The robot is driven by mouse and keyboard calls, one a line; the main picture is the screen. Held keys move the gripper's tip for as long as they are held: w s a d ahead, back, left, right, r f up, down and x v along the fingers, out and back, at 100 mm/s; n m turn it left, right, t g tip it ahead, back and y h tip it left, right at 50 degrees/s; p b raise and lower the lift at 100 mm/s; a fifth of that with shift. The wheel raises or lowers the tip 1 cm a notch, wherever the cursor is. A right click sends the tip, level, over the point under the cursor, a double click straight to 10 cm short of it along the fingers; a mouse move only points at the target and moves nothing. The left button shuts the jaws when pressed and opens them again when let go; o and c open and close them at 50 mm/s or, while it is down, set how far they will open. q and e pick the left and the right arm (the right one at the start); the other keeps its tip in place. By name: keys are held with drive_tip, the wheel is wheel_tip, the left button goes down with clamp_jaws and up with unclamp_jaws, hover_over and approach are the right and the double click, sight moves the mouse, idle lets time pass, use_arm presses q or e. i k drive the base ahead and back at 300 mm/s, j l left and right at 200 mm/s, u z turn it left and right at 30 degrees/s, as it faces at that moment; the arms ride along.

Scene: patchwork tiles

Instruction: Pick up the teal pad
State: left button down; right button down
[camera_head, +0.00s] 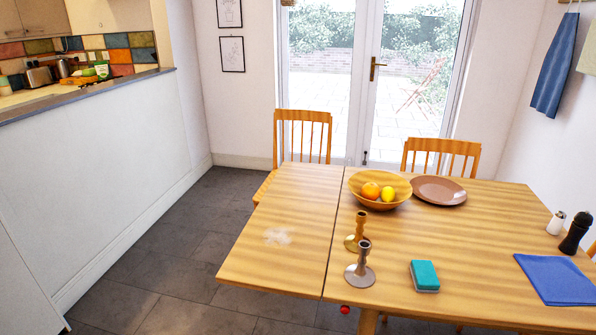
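The teal pad (424,275) is a small block with a teal top and a paler underside. It lies flat on the wooden table (290,240), near its front edge, in the lower right of the head view. Nothing covers it. Neither of my grippers shows in the head view.
Two candlesticks, one brass (356,232) and one grey (360,265), stand left of the pad. A blue cloth (556,279) lies to its right. A fruit bowl (380,201), brown plate (438,191), pepper mill (575,232) and white shaker (556,223) stand further back.

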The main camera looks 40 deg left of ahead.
sight(425, 278)
drive_tip(key=k+j+u, duration=0.25)
drive_tip(key=j, duration=1.3)
drive_tip(key=j+u, duration=0.3)
drive_tip(key=j, duration=1.25)
drive_tip(key=z, duration=1.3)
